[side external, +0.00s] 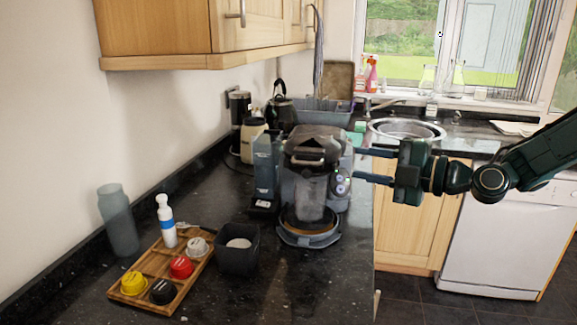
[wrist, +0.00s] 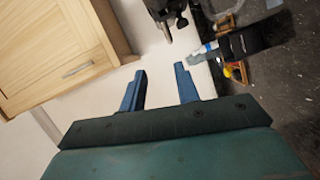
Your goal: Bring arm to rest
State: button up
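My gripper (side external: 372,165) is at the right of the coffee machine (side external: 318,175) in the side view, its fingers pointing left towards the machine's upper part. In the wrist view my gripper (wrist: 158,80) shows two blue fingers spread apart with nothing between them. Whether a fingertip touches the machine cannot be told. My arm (side external: 530,160) reaches in from the right edge, above the dishwasher front. Part of the coffee machine (wrist: 160,12) shows at the top of the wrist view.
A wooden tray (side external: 140,285) with several coloured capsules and a white-blue bottle (side external: 166,222) stands front left. A dark square container (side external: 238,262) is beside it. A grey-blue canister (side external: 118,220) is near the wall. Wall cupboards (side external: 170,28) hang above. The sink (side external: 405,130) is behind.

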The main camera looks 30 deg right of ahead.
jog(key=s+d+f+m+g+h, duration=0.1)
jog(key=s+d+m+g+h, duration=0.1)
jog(key=s+m, duration=0.5)
jog(key=s+d+f+m+g+h, duration=0.1)
jog(key=s+d+m+g+h, duration=0.1)
jog(key=s+m+g, duration=0.2)
jog(key=s+d+f+m+g+h, duration=0.1)
jog(key=s+d+m+g+h, duration=0.1)
jog(key=s+m, duration=0.8)
jog(key=s+g+h, duration=0.1)
jog(key=s+g, duration=0.1)
jog(key=s, duration=0.4)
jog(key=shift+d+f, duration=0.25)
jog(key=shift+d, duration=0.05)
